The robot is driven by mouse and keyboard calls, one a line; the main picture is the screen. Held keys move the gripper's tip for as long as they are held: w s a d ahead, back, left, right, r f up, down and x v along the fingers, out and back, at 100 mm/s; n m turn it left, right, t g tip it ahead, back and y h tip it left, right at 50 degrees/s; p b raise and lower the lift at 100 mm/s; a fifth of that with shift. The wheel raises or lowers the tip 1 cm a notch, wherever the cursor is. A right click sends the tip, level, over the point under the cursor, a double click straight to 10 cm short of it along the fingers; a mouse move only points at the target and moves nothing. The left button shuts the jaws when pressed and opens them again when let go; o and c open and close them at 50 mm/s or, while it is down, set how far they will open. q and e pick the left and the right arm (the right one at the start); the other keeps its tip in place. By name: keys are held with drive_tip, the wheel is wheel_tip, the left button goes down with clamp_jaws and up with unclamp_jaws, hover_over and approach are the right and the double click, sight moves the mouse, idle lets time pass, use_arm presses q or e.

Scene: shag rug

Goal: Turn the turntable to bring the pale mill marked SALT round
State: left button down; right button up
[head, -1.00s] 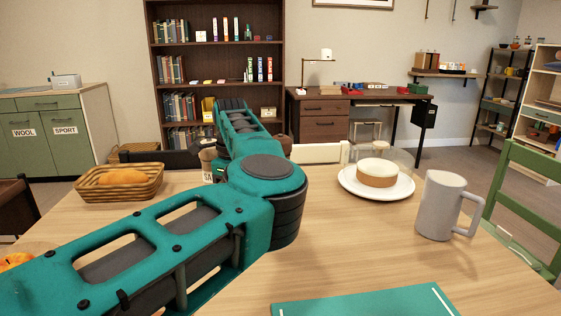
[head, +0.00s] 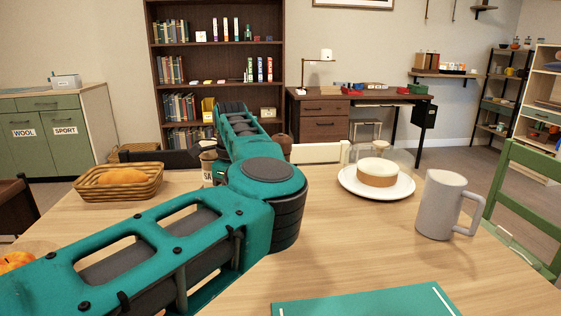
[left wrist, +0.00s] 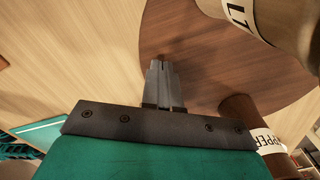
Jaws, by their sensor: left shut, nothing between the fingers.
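The turntable (left wrist: 206,62) is a dark brown wooden disc, filling the middle and right of the left wrist view. The pale mill (left wrist: 272,18) stands on it at the top right, its label partly cut off and reading "LT". A dark brown mill (left wrist: 238,112), labelled "PPER", stands at the lower right. My left gripper (left wrist: 160,65) is shut and empty, its fingertips over the disc's near-left edge; contact cannot be told. In the head view my arm hides the turntable and most of the pale mill (head: 208,165). My right gripper is not in view.
On the table are a bread basket (head: 118,182), a white plate (head: 347,183) with a cake, a grey mug (head: 440,205) and a teal mat or book (head: 365,302). A bowl with orange fruit (head: 14,260) sits at the left edge.

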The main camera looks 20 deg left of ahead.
use_arm(q)
drive_tip(key=shift+f, duration=0.45)
drive_tip(key=shift+f, duration=0.15)
idle(0.7)
drive_tip(key=shift+d, duration=0.15)
drive_tip(key=shift+w+d+f, duration=0.15)
drive_tip(key=shift+d, duration=0.55)
drive_tip(key=shift+d, duration=0.15)
drive_tip(key=shift+w+d+p, duration=0.35)
drive_tip(key=shift+d+p, duration=0.1)
drive_tip(key=shift+d, duration=0.15)
idle(0.4)
